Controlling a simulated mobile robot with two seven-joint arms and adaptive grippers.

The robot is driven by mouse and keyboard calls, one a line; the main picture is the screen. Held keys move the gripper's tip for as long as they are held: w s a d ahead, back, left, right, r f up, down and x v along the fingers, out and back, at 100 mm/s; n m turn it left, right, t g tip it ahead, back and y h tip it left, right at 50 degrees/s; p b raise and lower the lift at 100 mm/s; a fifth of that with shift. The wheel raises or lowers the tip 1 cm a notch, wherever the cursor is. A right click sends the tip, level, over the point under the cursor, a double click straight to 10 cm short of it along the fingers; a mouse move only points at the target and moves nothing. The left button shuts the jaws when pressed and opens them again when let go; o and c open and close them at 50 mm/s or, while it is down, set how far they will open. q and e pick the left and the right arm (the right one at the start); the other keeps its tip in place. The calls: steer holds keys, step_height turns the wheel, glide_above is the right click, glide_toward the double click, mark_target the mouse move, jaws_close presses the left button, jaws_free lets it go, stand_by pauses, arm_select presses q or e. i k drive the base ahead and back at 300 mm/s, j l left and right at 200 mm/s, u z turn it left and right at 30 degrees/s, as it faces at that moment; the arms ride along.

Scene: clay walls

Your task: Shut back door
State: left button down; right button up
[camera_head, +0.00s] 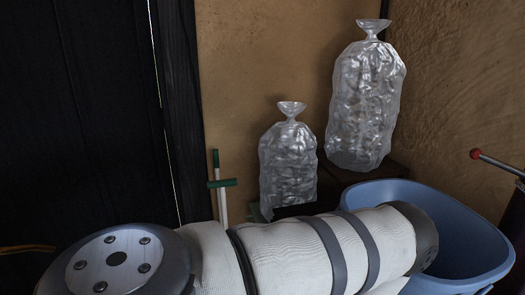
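A dark, near-black door panel (75,110) fills the left side of the head view. It looks like the back door. A thin bright line of light runs down its right edge, beside a dark upright post (181,100). No handle can be made out on the dark surface. My arm, with a white ribbed sleeve and grey bands, lies across the bottom of the view and hides what is below. Neither gripper shows in the view, so their contact with the door cannot be seen.
Two clear, knotted plastic bags, one small (288,165) and one large (367,100), stand against the clay wall (255,60). A blue tub (470,240) is at the lower right. A green-handled tool (221,184) leans by the post. A red-knobbed lever (476,154) is at far right.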

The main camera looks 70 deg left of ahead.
mark_target(84, 153)
steer(key=l+u, duration=0.15)
steer(key=u, duration=2.25)
steer(key=i+u, duration=0.1)
steer(key=u, duration=0.4)
steer(key=i+u, duration=0.1)
steer(key=u, duration=0.35)
